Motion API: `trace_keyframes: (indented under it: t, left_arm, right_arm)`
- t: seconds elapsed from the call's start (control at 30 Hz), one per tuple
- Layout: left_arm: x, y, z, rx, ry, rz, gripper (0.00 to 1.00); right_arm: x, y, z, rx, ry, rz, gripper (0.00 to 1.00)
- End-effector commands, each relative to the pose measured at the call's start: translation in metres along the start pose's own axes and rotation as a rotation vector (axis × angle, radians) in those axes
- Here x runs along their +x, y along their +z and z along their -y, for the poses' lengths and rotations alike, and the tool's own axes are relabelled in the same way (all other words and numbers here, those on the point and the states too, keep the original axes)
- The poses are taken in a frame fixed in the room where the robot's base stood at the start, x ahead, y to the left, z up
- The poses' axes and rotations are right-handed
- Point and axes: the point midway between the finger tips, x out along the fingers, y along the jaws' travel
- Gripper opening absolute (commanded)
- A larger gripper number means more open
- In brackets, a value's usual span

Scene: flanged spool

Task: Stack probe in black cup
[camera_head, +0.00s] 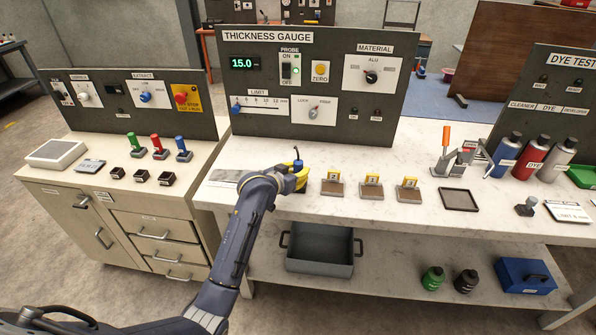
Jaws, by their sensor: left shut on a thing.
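My left gripper (294,174) is at the front of the white bench, below the thickness gauge panel. It is shut on a small dark piece with a blue top (298,164), which seems to be the probe. The arm and fingers hide much of it. A dark shape shows just under the fingers; I cannot tell whether it is a black cup or part of the gripper. My right gripper is not in view.
Several yellow-tagged blocks (371,188) stand right of the gripper, then a toggle clamp (455,160) and a dark tray (459,199). A flat grey plate (228,176) lies to the left. The gauge panel (318,90) rises behind. A grey bin (320,257) sits below.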

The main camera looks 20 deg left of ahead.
Motion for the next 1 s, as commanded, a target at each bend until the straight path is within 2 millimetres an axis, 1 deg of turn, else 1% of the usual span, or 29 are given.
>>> trace_keyframes:
  t: [0.03, 0.2, 0.47, 0.6, 0.77, 1.0]
  left_arm:
    - [0.000, 0.001, 0.000, 0.000, 0.000, 0.000, 0.28]
    - [0.000, 0.000, 0.000, 0.000, 0.000, 0.000, 0.48]
    - [0.000, 0.000, 0.000, 0.000, 0.000, -0.001, 0.49]
    - [-0.003, -0.008, -0.001, -0.001, 0.000, -0.003, 0.49]
    - [-0.025, -0.006, 0.000, 0.002, -0.001, -0.002, 0.49]
    - [-0.067, -0.006, 0.000, 0.003, 0.000, -0.003, 0.49]
  right_arm:
    - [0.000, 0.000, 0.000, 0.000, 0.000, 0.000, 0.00]
    - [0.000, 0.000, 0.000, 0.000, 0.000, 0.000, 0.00]
    - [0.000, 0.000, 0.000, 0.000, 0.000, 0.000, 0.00]
    - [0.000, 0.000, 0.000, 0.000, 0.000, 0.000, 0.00]
    - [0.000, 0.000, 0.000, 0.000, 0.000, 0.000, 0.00]
    - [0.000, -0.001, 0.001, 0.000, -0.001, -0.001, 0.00]
